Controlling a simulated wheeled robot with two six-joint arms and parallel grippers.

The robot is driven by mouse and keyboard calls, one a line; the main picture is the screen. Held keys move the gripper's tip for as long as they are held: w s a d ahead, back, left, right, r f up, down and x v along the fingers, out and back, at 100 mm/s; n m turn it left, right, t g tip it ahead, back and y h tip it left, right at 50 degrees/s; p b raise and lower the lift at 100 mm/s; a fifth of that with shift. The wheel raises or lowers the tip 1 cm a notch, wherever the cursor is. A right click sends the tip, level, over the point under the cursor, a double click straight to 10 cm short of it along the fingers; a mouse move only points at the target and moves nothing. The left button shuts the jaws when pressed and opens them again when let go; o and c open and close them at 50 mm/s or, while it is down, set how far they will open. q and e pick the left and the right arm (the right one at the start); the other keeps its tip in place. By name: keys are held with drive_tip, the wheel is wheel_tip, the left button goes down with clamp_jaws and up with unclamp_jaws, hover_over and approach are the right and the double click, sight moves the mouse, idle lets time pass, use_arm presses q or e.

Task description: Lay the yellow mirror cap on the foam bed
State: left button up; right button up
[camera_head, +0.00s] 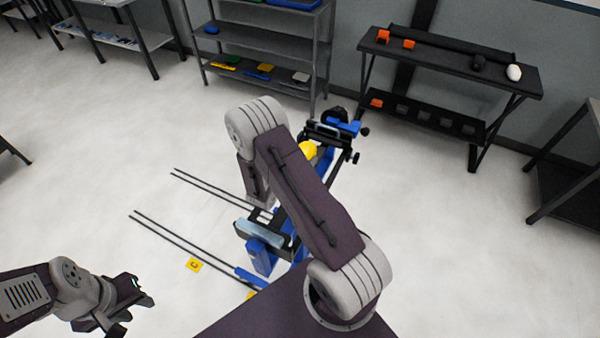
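A rounded yellow thing (308,150), which looks like the yellow mirror cap, shows at the blue and black stand (343,128). My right arm partly covers it, so I cannot tell what it rests on. My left gripper (144,296) is low at the left, over bare floor and far from the yellow thing. Its fingers are dark and seen at an angle, and their gap is unclear. I see nothing held in it. My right arm bends across the middle, and its gripper is hidden behind it. I cannot make out the foam bed with certainty.
A black bench (450,66) at the back right bears orange pieces (383,36), a dark piece (478,62) and a white rounded piece (514,72). A grey shelf rack (262,40) stands at the back.

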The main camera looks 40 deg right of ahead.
drive_tip(key=shift+s+a+f, duration=0.75)
drive_tip(key=shift+s+a, duration=0.05)
drive_tip(key=shift+a, duration=0.05)
drive_tip(key=shift+s+f, duration=0.15)
drive_tip(key=shift+s, duration=0.25)
wheel_tip(320, 180, down, 4)
drive_tip(key=shift+w+r+p, duration=0.15)
drive_tip(key=shift+p, duration=0.25)
drive_tip(key=o, duration=1.5)
